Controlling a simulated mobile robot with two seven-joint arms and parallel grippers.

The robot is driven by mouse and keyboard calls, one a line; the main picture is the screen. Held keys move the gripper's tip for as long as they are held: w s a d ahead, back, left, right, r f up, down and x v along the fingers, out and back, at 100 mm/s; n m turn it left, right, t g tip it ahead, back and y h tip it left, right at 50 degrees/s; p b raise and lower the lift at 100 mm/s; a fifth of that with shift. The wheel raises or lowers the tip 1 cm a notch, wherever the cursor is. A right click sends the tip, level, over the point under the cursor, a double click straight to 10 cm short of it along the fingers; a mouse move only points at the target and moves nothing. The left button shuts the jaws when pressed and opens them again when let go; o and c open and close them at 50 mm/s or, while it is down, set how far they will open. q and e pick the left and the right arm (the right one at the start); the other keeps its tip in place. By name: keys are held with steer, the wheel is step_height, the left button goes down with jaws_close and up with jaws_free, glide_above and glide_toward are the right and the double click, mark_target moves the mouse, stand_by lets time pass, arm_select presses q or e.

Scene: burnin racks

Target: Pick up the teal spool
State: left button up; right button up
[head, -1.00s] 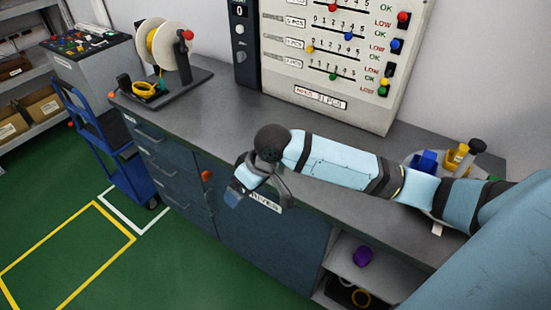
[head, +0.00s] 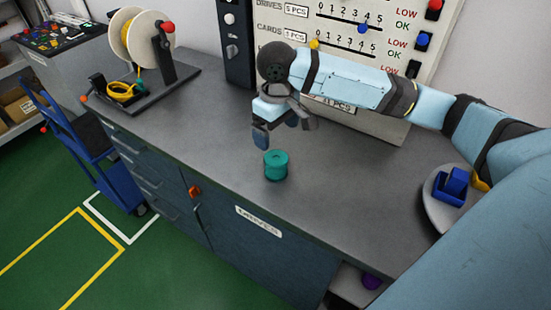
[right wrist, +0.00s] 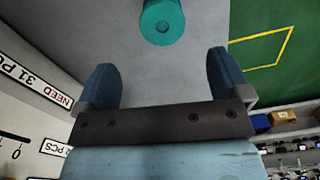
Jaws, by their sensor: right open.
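The teal spool (head: 276,166) stands upright on the grey workbench top, near its front edge. In the right wrist view the spool (right wrist: 162,22) shows at the top, beyond the fingertips and roughly midway between the two fingers. My right gripper (head: 280,138) hangs above the bench just behind the spool, apart from it. Its blue fingers are spread with nothing between them, as the right wrist view (right wrist: 160,72) also shows. My left gripper is not in view.
A reel stand (head: 140,80) with a yellow coil is at the bench's far left. A round grey tray (head: 435,210) with blue parts is at the right. A board with sliders (head: 395,65) stands behind. The bench around the spool is clear.

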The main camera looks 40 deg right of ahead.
mark_target(277, 158)
steer(key=f, duration=0.6)
steer(key=shift+s+a+f+b, duration=0.1)
steer(key=shift+s+f+b, duration=0.1)
steer(key=shift+b, duration=0.1)
steer(key=shift+s+f+b, duration=0.1)
steer(key=shift+f+b, duration=0.2)
steer(key=shift+f, duration=2.7)
steer(key=c, duration=1.1)
